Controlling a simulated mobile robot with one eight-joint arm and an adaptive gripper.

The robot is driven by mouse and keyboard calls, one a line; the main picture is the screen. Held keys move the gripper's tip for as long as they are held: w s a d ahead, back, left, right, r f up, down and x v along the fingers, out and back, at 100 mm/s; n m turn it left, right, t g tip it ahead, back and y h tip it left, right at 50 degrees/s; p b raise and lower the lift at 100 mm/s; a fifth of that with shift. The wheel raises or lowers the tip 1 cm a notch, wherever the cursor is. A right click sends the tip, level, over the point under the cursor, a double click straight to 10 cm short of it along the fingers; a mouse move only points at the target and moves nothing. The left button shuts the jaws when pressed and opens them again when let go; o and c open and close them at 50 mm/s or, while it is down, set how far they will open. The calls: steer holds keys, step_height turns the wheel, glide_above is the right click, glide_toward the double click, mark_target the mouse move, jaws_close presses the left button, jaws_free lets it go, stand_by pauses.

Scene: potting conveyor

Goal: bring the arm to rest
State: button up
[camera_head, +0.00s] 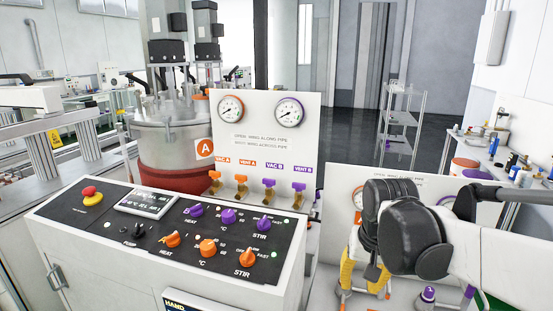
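My arm (483,257) reaches in from the right edge, a white link ending in bulky dark grey joints. Its dark end is in front of the right-hand white panel, to the right of the control console (60,222). My gripper's fingers cannot be made out clearly; dark parts below the joints blend together. I cannot tell whether it is open or shut, or whether it holds anything. Yellow ribbed parts (347,268) show just below and left of the dark joints. I cannot tell whether they touch my arm.
The console carries a red stop button (89,191) and purple and orange knobs. Behind it stand a gauge panel (265,140) with several valves and a steel vessel (170,135) marked A. A wire shelf (402,120) and a cluttered bench (495,150) are at the right. Open floor lies behind.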

steer(key=s+n+t, duration=0.2)
steer(key=s+t, duration=0.2)
steer(key=s, duration=0.8)
steer(key=shift+s+r+t, duration=0.15)
steer(key=shift+s+t, duration=0.15)
steer(key=shift+s, duration=0.1)
